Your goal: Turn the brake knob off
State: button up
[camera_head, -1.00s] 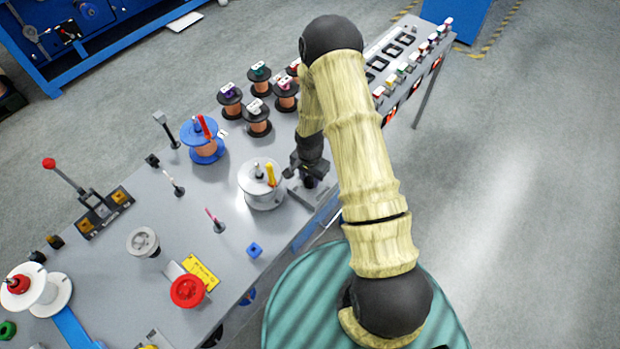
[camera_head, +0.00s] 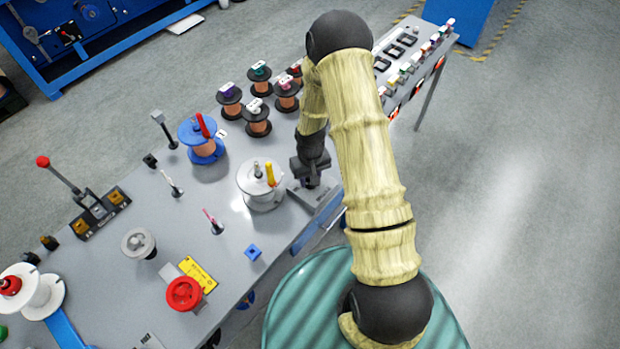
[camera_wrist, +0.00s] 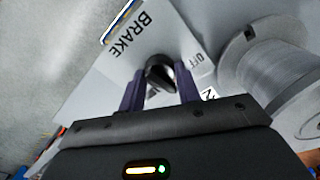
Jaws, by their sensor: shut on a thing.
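The brake knob (camera_wrist: 160,76) is a round dark knob on a grey plate (camera_wrist: 118,66) lettered BRAKE and OFF in the wrist view. My gripper (camera_wrist: 160,88) has one finger on each side of the knob and is shut on it. Its pointer direction is hard to tell. In the head view my gripper (camera_head: 312,178) is down at the table's front edge, over the grey brake box (camera_head: 318,194), and hides the knob there.
A grey-white spool with a yellow handle (camera_head: 262,186) stands just left of my gripper; its flange (camera_wrist: 270,60) is close on the right in the wrist view. Copper wire spools (camera_head: 257,118) stand behind. A blue spool (camera_head: 203,140) and a red knob (camera_head: 184,294) are farther left.

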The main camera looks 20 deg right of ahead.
jog(key=n, duration=0.5)
jog(key=shift+s+n, duration=0.1)
jog(key=shift+n, duration=0.2)
jog(key=n, duration=0.4)
jog(key=shift+n, duration=0.4)
jog(key=o, duration=1)
jog(key=shift+r, duration=0.3)
notch_tip(320, 180, up, 17)
jog(key=shift+f, duration=0.1)
